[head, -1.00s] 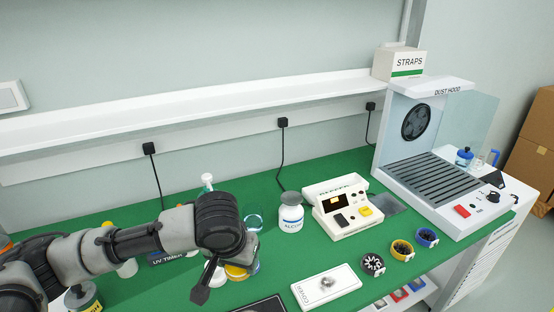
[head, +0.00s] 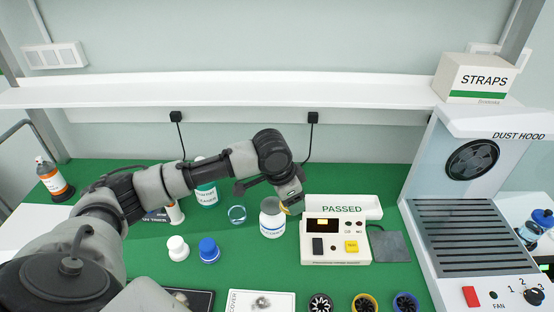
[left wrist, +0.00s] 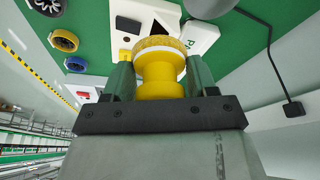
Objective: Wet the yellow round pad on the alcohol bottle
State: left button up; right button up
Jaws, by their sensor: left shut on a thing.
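The white alcohol bottle (head: 272,219) stands upright on the green bench, left of the tester. My left gripper (head: 291,203) is just right of the bottle's top in the head view, pointing down. I cannot tell whether the pad touches the bottle. My right gripper is not in view.
A tester marked PASSED (head: 336,240) stands close on the right. The dust hood (head: 470,210) is at the right, and a shelf (head: 250,89) runs above the back.

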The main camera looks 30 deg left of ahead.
aim_at(276, 205)
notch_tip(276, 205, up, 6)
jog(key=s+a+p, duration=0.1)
jog(key=p, duration=0.3)
pick_arm(q)
jog(key=a+m, duration=0.1)
jog(key=a, duration=0.1)
jog(key=w+a+m, duration=0.1)
jog(key=a+m, duration=0.1)
jog(key=a+m+g+h+b, duration=0.1)
jog(key=a, duration=0.1)
jog(key=shift+w+a+r+m, duration=0.3)
notch_tip(276, 205, down, 4)
jog(key=b, duration=0.4)
jog(key=shift+b, duration=0.4)
jog(key=shift+f+b, duration=0.55)
jog(key=shift+b, duration=0.15)
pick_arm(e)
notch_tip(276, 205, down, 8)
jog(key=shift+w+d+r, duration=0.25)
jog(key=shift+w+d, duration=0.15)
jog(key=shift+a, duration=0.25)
pick_arm(q)
jog(key=shift+f, duration=0.25)
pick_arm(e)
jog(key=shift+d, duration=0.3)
